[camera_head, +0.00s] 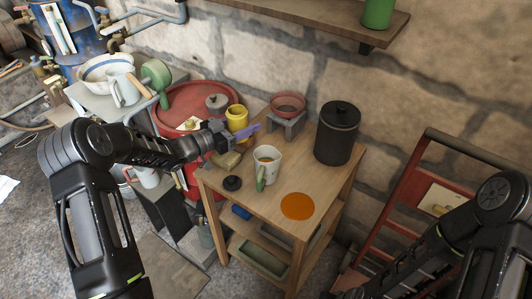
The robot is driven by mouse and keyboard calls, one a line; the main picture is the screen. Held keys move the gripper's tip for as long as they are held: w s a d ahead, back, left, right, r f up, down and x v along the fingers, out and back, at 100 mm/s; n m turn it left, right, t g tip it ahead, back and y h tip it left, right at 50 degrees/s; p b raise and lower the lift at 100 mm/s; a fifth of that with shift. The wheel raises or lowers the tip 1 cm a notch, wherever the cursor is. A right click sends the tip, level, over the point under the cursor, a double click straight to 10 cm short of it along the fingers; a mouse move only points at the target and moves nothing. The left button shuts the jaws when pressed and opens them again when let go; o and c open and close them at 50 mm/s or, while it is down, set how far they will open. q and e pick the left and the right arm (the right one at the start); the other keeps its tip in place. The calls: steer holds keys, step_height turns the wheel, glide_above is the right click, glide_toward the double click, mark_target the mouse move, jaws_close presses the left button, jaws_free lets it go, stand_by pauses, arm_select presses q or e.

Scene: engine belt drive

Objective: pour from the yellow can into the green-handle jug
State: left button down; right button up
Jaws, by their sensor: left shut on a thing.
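The yellow can (237,117) is at the back left of the wooden table, upright as far as I can see, with its lower part hidden by my left gripper. My left gripper (236,133) reaches in from the left, directly at the can, and is shut on it; its fingertips are small and hard to make out. The green-handle jug (267,157) is white and stands upright on the table, to the right of and nearer than the can. Its green handle faces the front, and some coloured content shows inside. My right arm enters at lower right; its gripper is out of view.
A red drum (180,103) stands behind left.

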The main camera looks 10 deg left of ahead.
mark_target(245, 112)
arm_select(q)
steer(key=shift+r+p, duration=1)
steer(key=shift+r, duration=1)
